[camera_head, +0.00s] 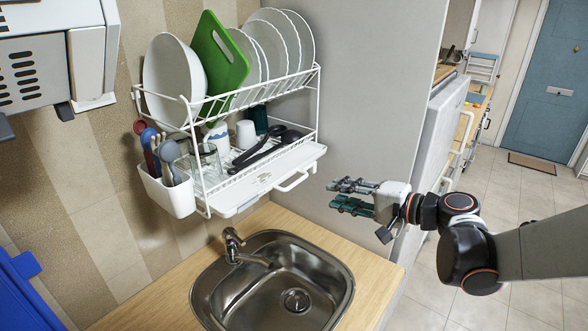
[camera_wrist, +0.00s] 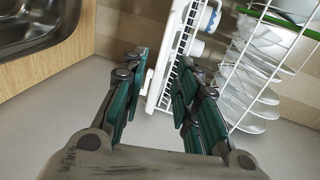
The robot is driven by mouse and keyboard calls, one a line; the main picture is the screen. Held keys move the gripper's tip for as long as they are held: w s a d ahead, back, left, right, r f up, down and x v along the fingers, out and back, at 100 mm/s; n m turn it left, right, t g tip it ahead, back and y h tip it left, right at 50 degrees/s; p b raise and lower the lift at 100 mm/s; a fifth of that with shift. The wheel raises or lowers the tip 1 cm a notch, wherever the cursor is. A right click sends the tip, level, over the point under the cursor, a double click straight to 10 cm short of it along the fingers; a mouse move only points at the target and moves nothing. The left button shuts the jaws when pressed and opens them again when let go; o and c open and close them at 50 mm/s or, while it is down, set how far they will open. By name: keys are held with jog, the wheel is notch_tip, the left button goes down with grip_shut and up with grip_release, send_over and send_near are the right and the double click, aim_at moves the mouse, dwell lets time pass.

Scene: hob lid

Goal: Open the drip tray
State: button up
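The white drip tray (camera_head: 262,178) sits at the bottom of the wall-mounted dish rack (camera_head: 318,110), above the sink. Its front handle (camera_head: 292,184) faces the room. In the wrist view the drip tray (camera_wrist: 168,58) is a white strip beyond my fingers, and the rack's wires show at the right. My gripper (camera_head: 337,194) is to the right of the handle, apart from it and empty. In the wrist view my gripper (camera_wrist: 161,62) has its two green-padded fingers spread, with the tray's edge seen between and beyond them.
A steel sink (camera_head: 262,296) with a tap (camera_head: 232,245) is set in the wooden counter below. A white utensil holder (camera_head: 168,192) hangs at the rack's left. Plates and a green board (camera_head: 220,60) fill the top. A grey panel (camera_head: 375,90) stands behind my gripper.

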aim_at(297, 182)
jog(key=x, duration=0.9)
jog(key=b+x, duration=0.1)
jog(key=x, duration=0.4)
jog(key=shift+w+r, duration=0.1)
jog(key=shift+r, duration=0.25)
grip_shut()
